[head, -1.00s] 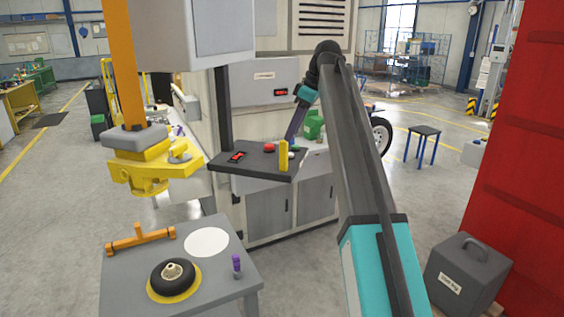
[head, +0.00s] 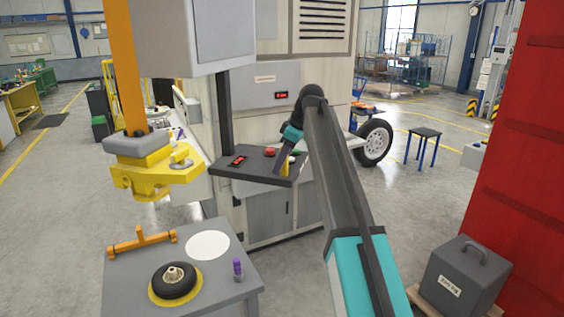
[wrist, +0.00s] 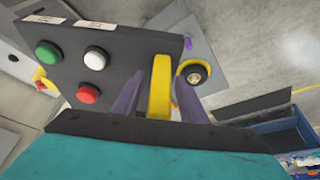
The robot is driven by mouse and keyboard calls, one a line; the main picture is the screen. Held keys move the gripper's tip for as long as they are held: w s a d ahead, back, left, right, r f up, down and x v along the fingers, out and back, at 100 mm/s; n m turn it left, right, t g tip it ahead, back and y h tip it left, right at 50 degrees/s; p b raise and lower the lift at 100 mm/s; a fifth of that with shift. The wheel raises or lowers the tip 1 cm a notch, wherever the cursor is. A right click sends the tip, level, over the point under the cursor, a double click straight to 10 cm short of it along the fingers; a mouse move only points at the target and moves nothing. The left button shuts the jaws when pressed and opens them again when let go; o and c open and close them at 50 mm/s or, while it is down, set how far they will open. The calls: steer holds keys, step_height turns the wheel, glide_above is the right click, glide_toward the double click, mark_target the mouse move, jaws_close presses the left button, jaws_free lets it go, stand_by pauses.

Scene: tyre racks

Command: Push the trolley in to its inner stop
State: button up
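The black control panel (head: 262,165) stands out from the front of the large grey machine. A yellow upright lever (head: 284,168) is at its right end. In the wrist view the lever (wrist: 160,85) stands between the two purple fingers of my gripper (wrist: 158,98), with a visible gap at the left finger. My gripper is open around it; contact with the right finger is unclear. The yellow carriage (head: 155,178) hangs on an orange column at left. Below it is a grey table (head: 225,290) with a small wheel (head: 174,280). I cannot tell which part is the trolley.
The panel carries green (wrist: 48,52), white (wrist: 96,59) and red (wrist: 88,94) buttons close to my fingers. A tall red cabinet (head: 520,160) and a grey weight (head: 465,275) stand at right. A tyre (head: 374,142) stands behind my arm. Floor between is open.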

jaws_close()
steer(key=shift+w+d, duration=0.1)
stand_by(0.4)
